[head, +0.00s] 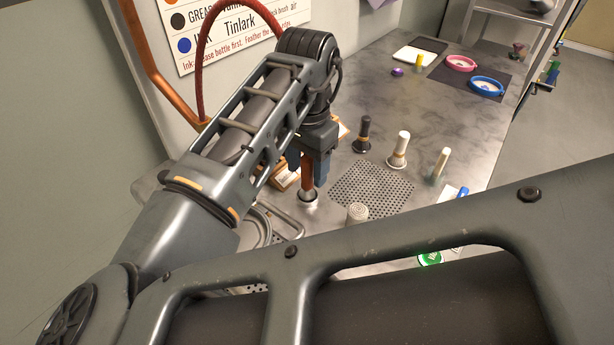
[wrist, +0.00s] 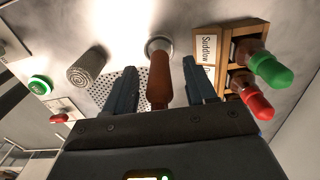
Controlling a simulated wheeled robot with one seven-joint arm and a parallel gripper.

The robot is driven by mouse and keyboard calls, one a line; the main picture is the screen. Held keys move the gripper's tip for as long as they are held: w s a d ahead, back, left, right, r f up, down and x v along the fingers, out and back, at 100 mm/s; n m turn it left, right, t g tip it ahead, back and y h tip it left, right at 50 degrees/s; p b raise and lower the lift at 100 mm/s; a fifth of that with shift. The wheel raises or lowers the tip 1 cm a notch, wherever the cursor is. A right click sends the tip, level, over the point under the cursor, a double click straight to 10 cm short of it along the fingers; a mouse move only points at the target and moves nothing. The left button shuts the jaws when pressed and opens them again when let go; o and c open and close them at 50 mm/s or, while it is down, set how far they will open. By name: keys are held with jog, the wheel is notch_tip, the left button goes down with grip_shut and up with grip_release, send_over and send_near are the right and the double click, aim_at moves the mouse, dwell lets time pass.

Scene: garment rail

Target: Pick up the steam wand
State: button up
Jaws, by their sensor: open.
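The steam wand, as far as I can tell, is the reddish-brown handle (head: 307,170) standing upright in a pale round holder (head: 308,200) on the counter. In the wrist view the handle (wrist: 158,88) runs between the two fingers, with its far end at the round holder (wrist: 158,45). My gripper (head: 307,178) points down around the handle. Its dark blue-grey fingers are open, one on each side, with a visible gap to the handle in the wrist view (wrist: 159,72). The arm hides part of the area behind.
A wooden box (wrist: 228,52) with green and red-capped bottles stands close right in the wrist view. A perforated plate (head: 370,192), a ribbed pale cylinder (head: 357,213), and black (head: 363,136) and white (head: 399,150) bottles stand nearby. A red hose (head: 204,60) hangs at the wall.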

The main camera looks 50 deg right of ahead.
jog(key=shift+c, duration=0.3)
grip_shut()
dwell(0.3)
